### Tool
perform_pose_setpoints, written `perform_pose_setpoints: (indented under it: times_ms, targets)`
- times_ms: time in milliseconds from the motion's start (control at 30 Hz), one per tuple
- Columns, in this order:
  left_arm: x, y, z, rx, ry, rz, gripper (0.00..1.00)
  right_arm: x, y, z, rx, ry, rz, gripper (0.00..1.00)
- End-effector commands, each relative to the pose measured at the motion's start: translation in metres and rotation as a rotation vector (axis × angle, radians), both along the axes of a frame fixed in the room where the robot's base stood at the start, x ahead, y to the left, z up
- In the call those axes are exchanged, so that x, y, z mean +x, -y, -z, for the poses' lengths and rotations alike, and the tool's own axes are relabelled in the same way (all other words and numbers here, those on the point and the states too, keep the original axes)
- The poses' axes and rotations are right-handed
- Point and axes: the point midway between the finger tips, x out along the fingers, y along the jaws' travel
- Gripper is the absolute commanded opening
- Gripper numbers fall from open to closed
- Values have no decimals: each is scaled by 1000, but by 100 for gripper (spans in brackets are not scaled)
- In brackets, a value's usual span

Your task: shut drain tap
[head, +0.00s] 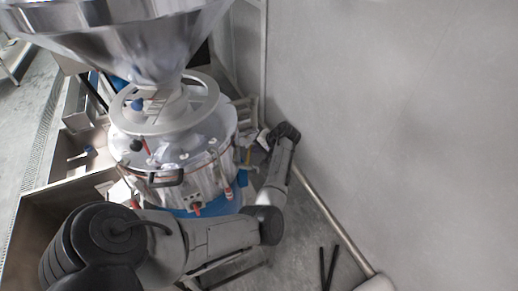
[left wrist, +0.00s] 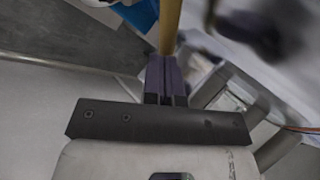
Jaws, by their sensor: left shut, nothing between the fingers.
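The bean grinder (head: 172,180) is a shiny metal drum under a large steel funnel (head: 140,45). My left arm reaches round its right side, and my left gripper (left wrist: 167,60) is at the far right of the drum. Its dark fingers are together and empty in the left wrist view. A yellow bar (left wrist: 170,22) runs out just beyond the fingertips; I cannot tell whether they touch it. A yellow piece (head: 248,156) also shows at the drum's right side in the head view. I cannot tell for sure which part is the drain tap. My right gripper is out of view.
A plain grey wall (head: 400,110) stands close on the right, with a pipe (head: 325,215) along its foot. Brown bins (head: 45,215) stand at left.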

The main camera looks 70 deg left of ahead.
Motion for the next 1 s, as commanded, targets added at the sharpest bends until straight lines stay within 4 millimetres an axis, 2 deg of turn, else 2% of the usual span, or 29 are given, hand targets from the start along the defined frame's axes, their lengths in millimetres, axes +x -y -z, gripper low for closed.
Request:
perform_pose_setpoints:
  times_ms: [700,1000]
  targets:
    - [-2,-3,0,0,-1,1,0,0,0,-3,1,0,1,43]
    - [14,13,-17,-1,0,-4,0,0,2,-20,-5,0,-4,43]
